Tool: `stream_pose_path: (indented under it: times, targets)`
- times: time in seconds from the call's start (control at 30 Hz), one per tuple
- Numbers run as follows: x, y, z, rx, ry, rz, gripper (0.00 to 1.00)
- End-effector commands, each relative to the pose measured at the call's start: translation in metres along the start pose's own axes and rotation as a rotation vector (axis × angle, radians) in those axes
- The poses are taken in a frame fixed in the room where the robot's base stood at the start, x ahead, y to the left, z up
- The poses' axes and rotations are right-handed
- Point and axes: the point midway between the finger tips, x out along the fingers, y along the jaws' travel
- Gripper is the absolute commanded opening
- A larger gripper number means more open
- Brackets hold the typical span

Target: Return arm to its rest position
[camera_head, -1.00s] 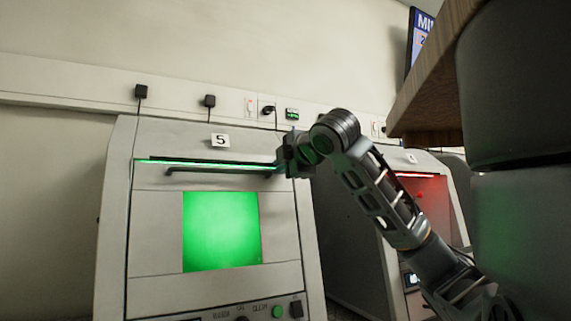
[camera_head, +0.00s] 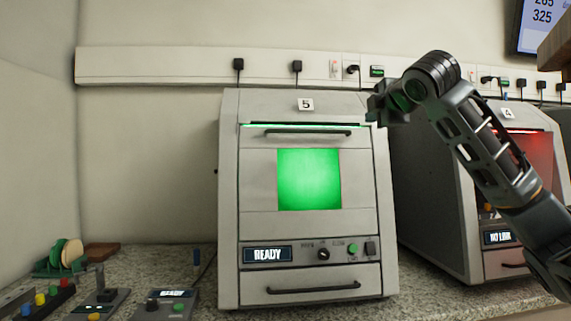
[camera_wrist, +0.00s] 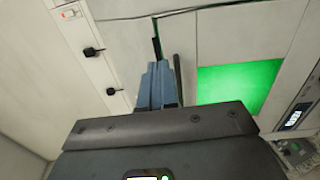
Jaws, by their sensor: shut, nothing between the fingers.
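My arm (camera_head: 490,150) reaches in from the right in the head view, bent at a dark round joint. My gripper (camera_head: 380,103) is at its left end, in front of the upper right corner of machine 5 (camera_head: 228,200). In the wrist view my gripper (camera_wrist: 157,82) is shut and empty, its fingers pointing toward the machine's front. The dark handle bar (camera_wrist: 178,80) shows close beside the fingers there; whether they touch cannot be told. Machine 5 has a green lit window (camera_head: 309,180), a closed front and a display reading READY (camera_head: 267,255).
Machine 4 (camera_head: 440,200), lit red, stands to the right behind my arm. A stone-patterned counter (camera_head: 225,312) carries both machines. Small control boxes (camera_head: 165,305) and a rack of discs (camera_head: 65,255) stand at the lower left. A wall rail (camera_head: 180,68) holds plugs and cables.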

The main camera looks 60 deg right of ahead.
Motion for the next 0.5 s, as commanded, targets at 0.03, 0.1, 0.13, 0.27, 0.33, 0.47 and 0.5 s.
stream_pose_path:
  times: [0.03, 0.1, 0.13, 0.27, 0.33, 0.47, 0.5]
  targets:
    - [0.000, 0.000, 0.000, 0.000, 0.000, 0.000, 0.00]
    - [0.000, 0.000, 0.000, 0.000, 0.000, 0.000, 0.00]
    - [0.000, 0.000, 0.000, 0.000, 0.000, 0.000, 0.00]
    - [0.003, -0.005, -0.006, 0.022, 0.021, 0.001, 0.00]
    - [0.008, -0.014, -0.016, 0.061, 0.057, 0.006, 0.00]
    - [0.019, -0.040, -0.049, 0.187, 0.162, 0.018, 0.00]
    - [0.023, -0.050, -0.060, 0.236, 0.199, 0.021, 0.00]
